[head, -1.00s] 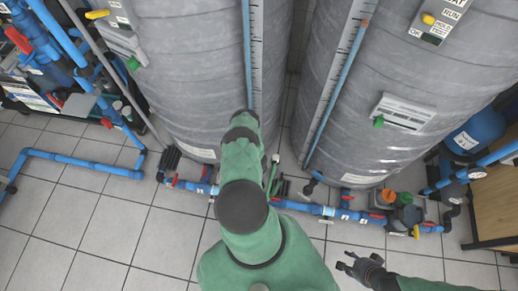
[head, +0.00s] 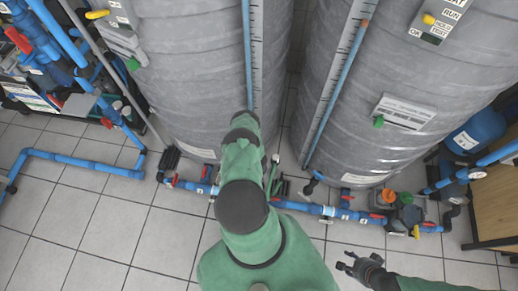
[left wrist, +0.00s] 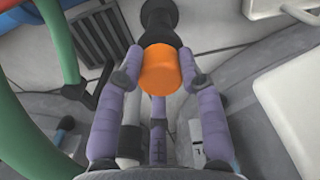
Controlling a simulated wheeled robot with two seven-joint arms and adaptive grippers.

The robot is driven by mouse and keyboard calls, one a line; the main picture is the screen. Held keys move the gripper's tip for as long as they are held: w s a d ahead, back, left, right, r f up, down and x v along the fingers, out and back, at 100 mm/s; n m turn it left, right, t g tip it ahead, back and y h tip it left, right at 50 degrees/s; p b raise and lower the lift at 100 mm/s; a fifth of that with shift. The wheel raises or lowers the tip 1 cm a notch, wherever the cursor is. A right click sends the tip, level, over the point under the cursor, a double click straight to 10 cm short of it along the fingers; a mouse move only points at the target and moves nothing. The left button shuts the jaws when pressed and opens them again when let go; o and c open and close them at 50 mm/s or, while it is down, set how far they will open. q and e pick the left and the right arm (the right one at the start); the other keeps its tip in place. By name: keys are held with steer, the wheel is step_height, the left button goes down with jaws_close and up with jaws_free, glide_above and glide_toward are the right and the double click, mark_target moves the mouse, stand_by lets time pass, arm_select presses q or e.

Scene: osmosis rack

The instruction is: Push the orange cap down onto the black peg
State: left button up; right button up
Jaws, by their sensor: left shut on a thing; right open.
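The orange cap (left wrist: 160,69) is a short smooth cylinder in the middle of the left wrist view. My left gripper (left wrist: 160,64) has its purple fingers closed around the cap from both sides. The black peg (left wrist: 158,18) shows just beyond the cap, in line with it; I cannot tell how far the cap is seated on it. In the head view my green left arm reaches toward the gap between the tanks and hides its gripper, the cap and the peg. My right gripper (head: 347,262) is open and empty above the floor at the lower right.
Two large grey tanks (head: 205,90) stand ahead. Blue pipes with red valve handles (head: 345,215) run along their base. A green hose (left wrist: 25,120) curves at the left of the left wrist view, near the fingers. Tiled floor (head: 100,230) is clear at lower left.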

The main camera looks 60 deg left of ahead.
arm_select(q)
steer(key=shift+f, duration=0.15)
steer(key=o, duration=0.9)
steer(key=shift+r, duration=6)
steer(key=w+d+r+m+p, duration=0.3)
steer(key=w+d+r, duration=0.5)
steer(key=d+r, duration=0.15)
steer(key=s+d+r+m+h+p, duration=0.1)
steer(key=d+r+m, duration=0.1)
steer(key=d+r, duration=0.5)
steer(key=d+r+m+h+p, duration=0.1)
steer(key=d+r+m+p, duration=0.1)
steer(key=d+r, duration=0.6)
steer(key=s+d+r+m+h+p, duration=0.1)
steer(key=d+r+m+h, duration=0.1)
steer(key=d+r, duration=0.6)
steer(key=shift+s+d+r+m, duration=0.1)
steer(key=shift+s+d+m, duration=0.15)
steer(key=shift+d, duration=0.65)
steer(key=shift+s+d+r+m, duration=0.1)
steer(key=shift+d+m, duration=0.15)
steer(key=shift+d, duration=0.65)
